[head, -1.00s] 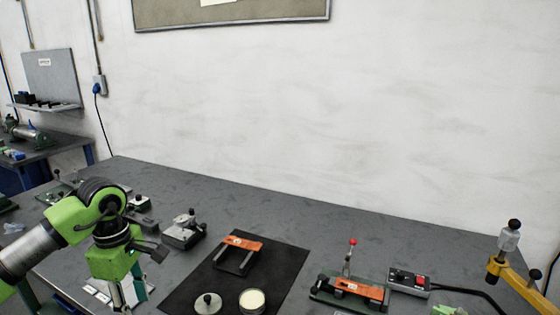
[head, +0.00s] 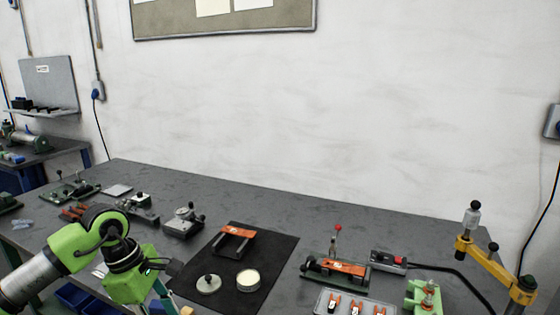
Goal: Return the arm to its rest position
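My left arm comes in from the left, and its green wrist (head: 130,280) hangs over the front left part of the grey bench. My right gripper is not in view.
A black mat (head: 270,262) holds an orange-topped stand (head: 234,243), a knobbed disc (head: 208,284) and a round cream-filled tin (head: 248,280). A fixture (head: 340,268), tray (head: 318,306), green device (head: 424,297) and yellow arm (head: 490,264) stand right. The back middle bench is clear.

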